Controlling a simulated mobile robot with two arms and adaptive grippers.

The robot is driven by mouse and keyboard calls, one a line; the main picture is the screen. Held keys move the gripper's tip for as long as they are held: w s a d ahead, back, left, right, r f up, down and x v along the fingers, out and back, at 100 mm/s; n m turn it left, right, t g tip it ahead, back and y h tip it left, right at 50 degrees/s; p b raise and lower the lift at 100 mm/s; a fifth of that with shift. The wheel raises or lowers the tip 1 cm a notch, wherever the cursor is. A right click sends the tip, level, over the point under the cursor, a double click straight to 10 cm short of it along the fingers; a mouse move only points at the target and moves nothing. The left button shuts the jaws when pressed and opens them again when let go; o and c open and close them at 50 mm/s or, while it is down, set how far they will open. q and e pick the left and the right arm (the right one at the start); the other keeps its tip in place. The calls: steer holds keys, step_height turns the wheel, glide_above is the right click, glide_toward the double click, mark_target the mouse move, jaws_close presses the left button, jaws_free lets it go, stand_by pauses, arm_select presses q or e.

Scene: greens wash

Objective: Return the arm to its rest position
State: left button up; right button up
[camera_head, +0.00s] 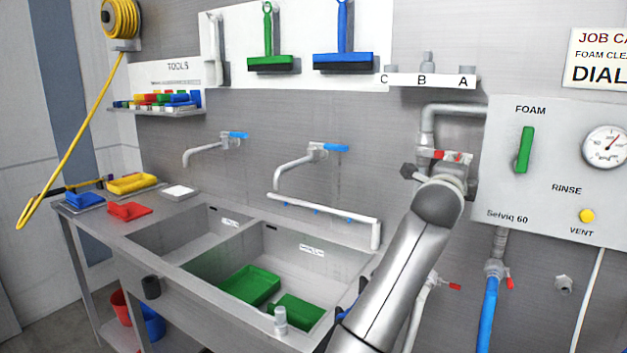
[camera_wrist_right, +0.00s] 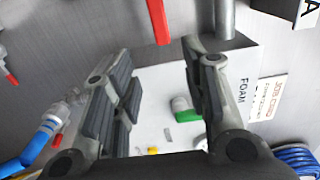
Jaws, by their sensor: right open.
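My right arm rises from the bottom of the head view, and my right gripper (camera_head: 428,173) is at its far end, in front of the wall pipe (camera_head: 428,125) and its red-handled valve (camera_head: 452,156). Most of its fingers are hidden by the wrist in that view. In the right wrist view, my right gripper (camera_wrist_right: 158,85) has its two padded fingers wide apart with nothing held between them. The red handle (camera_wrist_right: 157,20) shows beyond the fingertips, apart from them. My left gripper is not in view.
The foam panel (camera_head: 550,245) with a green lever (camera_head: 525,149) and gauge stands right of the gripper. A blue hose (camera_head: 488,310) hangs below it. Left is the double sink (camera_head: 215,222) holding green trays (camera_head: 250,285), with taps above. A shelf (camera_head: 430,82) sits above the gripper.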

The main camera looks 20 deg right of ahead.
steer(key=s+a+f+n+y, duration=0.2)
steer(key=s+a+f+n, duration=0.15)
steer(key=f+n, duration=0.45)
steer(key=s+a+f+n+g+y, duration=0.1)
steer(key=s+a+f+n+y, duration=0.3)
steer(key=f, duration=0.9)
steer(key=s+a+f+n+y, duration=0.1)
steer(key=s+a+f+n, duration=0.1)
steer(key=a+f+n, duration=0.6)
steer(key=s+a+f+n+g+y, duration=0.4)
steer(key=s+a+f, duration=0.3)
steer(key=s+f, duration=0.45)
steer(key=s+a+f+n+g+y, duration=0.3)
steer(key=s+a+f+n, duration=0.45)
steer(key=s, duration=0.65)
step_height(320, 180, down, 27)
steer(key=s+d+m+g, duration=0.1)
steer(key=g, duration=0.1)
steer(key=s+d+f, duration=0.3)
steer(key=s+f, duration=1.3)
steer(key=s, duration=0.1)
steer(key=shift+s+d+g, duration=0.15)
steer(key=shift+g, duration=0.25)
steer(key=shift+c, duration=0.6)
steer(key=shift+s, duration=0.15)
